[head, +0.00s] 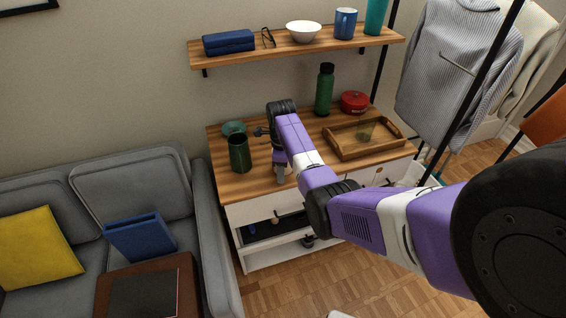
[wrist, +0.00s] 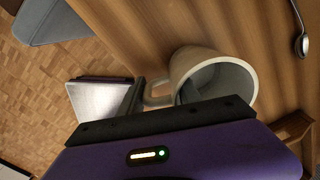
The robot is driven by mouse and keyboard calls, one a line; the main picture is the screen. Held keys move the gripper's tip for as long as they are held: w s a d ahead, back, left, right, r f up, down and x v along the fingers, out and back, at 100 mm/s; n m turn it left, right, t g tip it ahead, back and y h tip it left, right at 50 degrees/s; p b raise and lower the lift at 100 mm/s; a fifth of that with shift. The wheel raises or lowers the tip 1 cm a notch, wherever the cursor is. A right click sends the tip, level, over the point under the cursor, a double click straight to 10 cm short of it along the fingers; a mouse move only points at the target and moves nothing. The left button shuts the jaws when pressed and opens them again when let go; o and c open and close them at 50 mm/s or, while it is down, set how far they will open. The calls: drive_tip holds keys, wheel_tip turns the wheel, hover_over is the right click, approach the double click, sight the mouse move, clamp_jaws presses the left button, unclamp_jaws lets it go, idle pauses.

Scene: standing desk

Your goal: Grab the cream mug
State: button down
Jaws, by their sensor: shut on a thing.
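The cream mug (wrist: 184,62) is in the wrist view, close in front of my gripper (wrist: 162,92), over the wooden top. Its grey inside faces partly toward the camera, and its handle points left. One dark finger is at the handle's outer end and the other reaches into the mug's mouth, so the handle side lies between them. My gripper is shut on the mug. In the head view my gripper (head: 281,172) points down at the cabinet top; I cannot make out the mug there behind my arm. Whether the mug still touches the wood is unclear.
On the cabinet top (head: 232,185), a dark green cup (head: 239,153) and a teal bowl (head: 234,128) stand left of my gripper. A wooden tray (head: 345,151), green bottle (head: 325,90) and red pot (head: 354,102) are to the right. A shelf (head: 275,48) hangs above.

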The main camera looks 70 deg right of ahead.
idle(0.3)
wheel_tip(320, 180, up, 20)
drive_tip(key=p, duration=0.6)
drive_tip(key=shift+p, duration=0.4)
idle(0.4)
idle(3.0)
